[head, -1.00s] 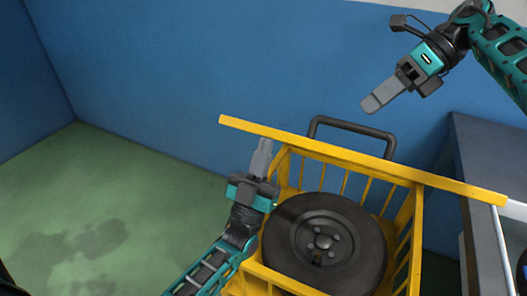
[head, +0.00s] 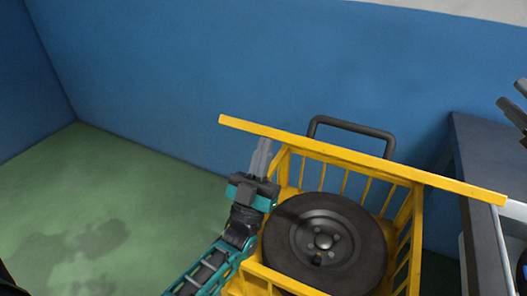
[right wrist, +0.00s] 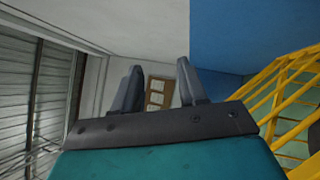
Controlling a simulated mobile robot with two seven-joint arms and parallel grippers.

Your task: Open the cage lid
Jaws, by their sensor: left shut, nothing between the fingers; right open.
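The yellow cage (head: 417,225) stands open at the top, with a dark wheel (head: 352,222) lying inside it. The cage lid (head: 330,150) shows as a long yellow bar across the far side of the cage, seen nearly edge-on. My left gripper (head: 263,150) is shut and empty at the cage's far left corner, its tips just below the lid's bar; whether they touch it I cannot tell. My right gripper (head: 514,104) is at the right edge of the head view, open and away from the cage. Its spread fingers show in the right wrist view (right wrist: 160,85).
A black handle (head: 350,126) rises behind the lid. A grey-topped bench (head: 480,150) stands to the right of the cage. The blue wall is behind. Green floor (head: 120,210) on the left is clear.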

